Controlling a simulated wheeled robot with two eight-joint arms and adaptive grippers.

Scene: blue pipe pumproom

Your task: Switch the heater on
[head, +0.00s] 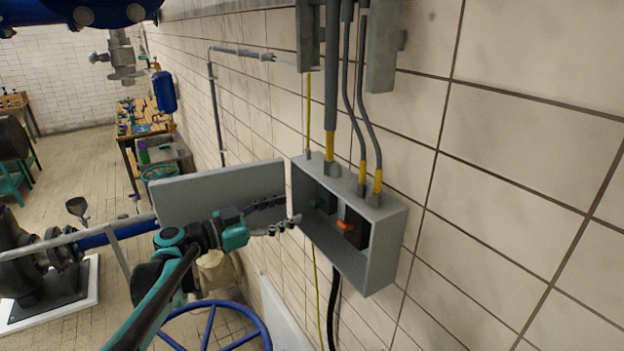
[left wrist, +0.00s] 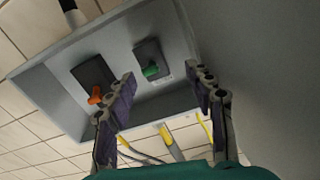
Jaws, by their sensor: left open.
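A grey switch box (head: 385,240) is fixed to the tiled wall, with its door (head: 220,190) swung open to the left. Inside are a green switch (head: 314,204) and an orange switch (head: 347,226), each on a dark block. I cannot read which one belongs to the heater. My left gripper (head: 291,210) is open and empty at the box's open front, close to the green switch. In the left wrist view, the green knob (left wrist: 151,72) shows between the two fingertips (left wrist: 162,77), apart from both; the orange knob (left wrist: 96,97) lies left of the fingers. My right gripper is out of view.
Grey conduits with yellow ends (head: 330,145) enter the box top. The open door stands just behind my left gripper. A blue handwheel (head: 215,322) is below. A workbench (head: 145,130) and a blue tank (head: 164,91) stand farther back.

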